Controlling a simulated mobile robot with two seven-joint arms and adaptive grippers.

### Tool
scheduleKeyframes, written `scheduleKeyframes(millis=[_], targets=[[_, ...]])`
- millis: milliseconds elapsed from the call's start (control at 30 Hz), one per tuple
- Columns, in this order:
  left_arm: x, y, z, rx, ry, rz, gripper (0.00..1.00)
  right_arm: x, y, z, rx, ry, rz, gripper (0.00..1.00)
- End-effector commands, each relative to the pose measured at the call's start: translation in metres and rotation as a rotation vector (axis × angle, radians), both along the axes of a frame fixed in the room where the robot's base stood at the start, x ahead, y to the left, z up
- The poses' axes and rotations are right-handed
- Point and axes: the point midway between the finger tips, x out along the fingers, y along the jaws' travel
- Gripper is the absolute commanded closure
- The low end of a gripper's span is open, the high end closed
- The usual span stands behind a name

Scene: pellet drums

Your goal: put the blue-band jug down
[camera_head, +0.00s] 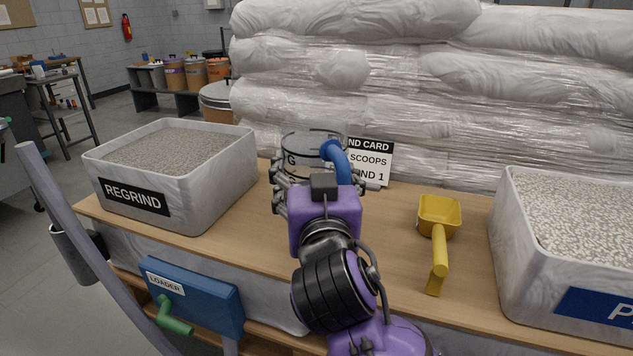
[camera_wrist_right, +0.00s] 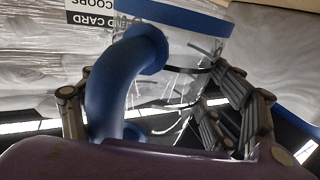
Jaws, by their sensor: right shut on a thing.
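The blue-band jug is a clear jug (camera_head: 303,146) with a blue handle (camera_head: 341,163), in front of the card on the bench. In the right wrist view, which is upside down, its blue band (camera_wrist_right: 178,15) and curved blue handle (camera_wrist_right: 122,80) show close up. My right gripper (camera_head: 308,190) is shut on the jug, its dark fingers on either side in the wrist view (camera_wrist_right: 160,112). The jug looks upright. Its base is hidden behind my gripper, so I cannot tell whether it touches the bench. My left gripper is not in view.
The wooden bench (camera_head: 390,225) holds a REGRIND bin (camera_head: 215,185) at left, a yellow scoop (camera_head: 439,228) right of my arm and another pellet bin (camera_head: 510,260) at far right. A card (camera_head: 374,172) stands behind the jug, before wrapped sacks (camera_head: 420,110). Bench left of my gripper is clear.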

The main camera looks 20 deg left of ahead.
Motion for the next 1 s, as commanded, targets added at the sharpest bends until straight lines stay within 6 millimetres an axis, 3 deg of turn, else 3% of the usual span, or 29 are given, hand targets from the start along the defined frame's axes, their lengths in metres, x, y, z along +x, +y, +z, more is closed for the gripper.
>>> scheduleKeyframes(millis=[100, 867, 900, 1000], targets=[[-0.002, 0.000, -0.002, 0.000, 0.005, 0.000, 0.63, 0.000, 0.000, -0.012, -0.002, -0.001, -0.001, 0.82], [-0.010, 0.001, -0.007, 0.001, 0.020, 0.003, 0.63, 0.000, 0.000, -0.028, 0.000, 0.004, 0.000, 0.82], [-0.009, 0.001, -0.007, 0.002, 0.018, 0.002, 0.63, 0.000, 0.000, -0.029, -0.001, 0.006, 0.000, 0.19], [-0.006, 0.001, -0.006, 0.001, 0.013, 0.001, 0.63, 0.000, 0.000, -0.031, -0.003, 0.010, -0.001, 0.05]])
